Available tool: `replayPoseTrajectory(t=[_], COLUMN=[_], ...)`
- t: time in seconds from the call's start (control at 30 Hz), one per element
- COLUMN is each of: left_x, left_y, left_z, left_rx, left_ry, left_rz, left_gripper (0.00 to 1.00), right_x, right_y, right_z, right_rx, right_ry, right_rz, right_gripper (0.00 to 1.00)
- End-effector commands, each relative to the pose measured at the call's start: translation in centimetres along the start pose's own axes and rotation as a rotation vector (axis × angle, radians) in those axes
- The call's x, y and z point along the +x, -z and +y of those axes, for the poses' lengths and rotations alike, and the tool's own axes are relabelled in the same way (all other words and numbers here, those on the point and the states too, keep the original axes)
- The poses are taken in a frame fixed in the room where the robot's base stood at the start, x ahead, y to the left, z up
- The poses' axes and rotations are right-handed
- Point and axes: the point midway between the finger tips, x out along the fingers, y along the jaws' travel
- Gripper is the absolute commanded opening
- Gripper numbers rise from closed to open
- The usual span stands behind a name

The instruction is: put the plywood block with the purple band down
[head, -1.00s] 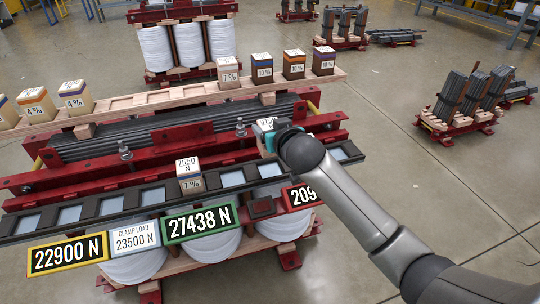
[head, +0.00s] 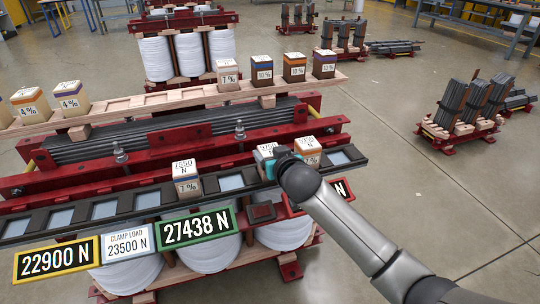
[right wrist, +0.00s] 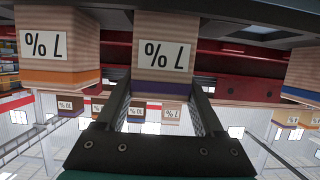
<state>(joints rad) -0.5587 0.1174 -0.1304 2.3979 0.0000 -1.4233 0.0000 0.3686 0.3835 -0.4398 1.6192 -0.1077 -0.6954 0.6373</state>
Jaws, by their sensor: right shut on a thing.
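The plywood block with the purple band (right wrist: 165,38) is between the fingers of my right gripper (right wrist: 160,108), which is shut on it. In the head view the right gripper (head: 280,160) is over the dark slotted rail (head: 103,208), and the held block (head: 263,151) is mostly hidden behind it. The block is upright and at or just above the rail; I cannot tell whether its base touches. An orange-banded block (head: 308,152) stands on the rail just to its right, and another 7 % block (head: 186,181) stands to its left. My left gripper is not in view.
A wooden plank (head: 150,104) behind carries several banded blocks. Load signs, including a green-framed one (head: 200,229), hang along the rail's front. Empty rail slots show to the left and at the right end. Laminated stacks (head: 467,105) stand on the floor at right.

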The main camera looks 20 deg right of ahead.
Motion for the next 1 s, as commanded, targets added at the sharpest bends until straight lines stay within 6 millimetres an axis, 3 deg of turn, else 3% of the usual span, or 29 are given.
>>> replayPoseTrajectory(t=[0.27, 0.73, 0.77, 1.0], left_x=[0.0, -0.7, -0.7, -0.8], left_y=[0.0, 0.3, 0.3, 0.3], left_z=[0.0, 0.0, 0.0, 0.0], left_rx=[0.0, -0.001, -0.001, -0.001], left_ry=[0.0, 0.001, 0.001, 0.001], left_rz=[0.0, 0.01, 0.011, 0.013], left_gripper=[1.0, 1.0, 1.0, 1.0], right_x=[0.0, 0.5, 0.4, 0.4], right_y=[0.1, -1.6, -1.8, -1.4], right_z=[0.0, 0.0, -0.1, 0.0], right_rx=[0.0, -0.002, -0.002, -0.001], right_ry=[0.001, -0.001, -0.001, 0.0], right_rz=[0.003, -0.011, -0.015, -0.006], right_gripper=[0.01, 0.02, 0.73, 1.0])
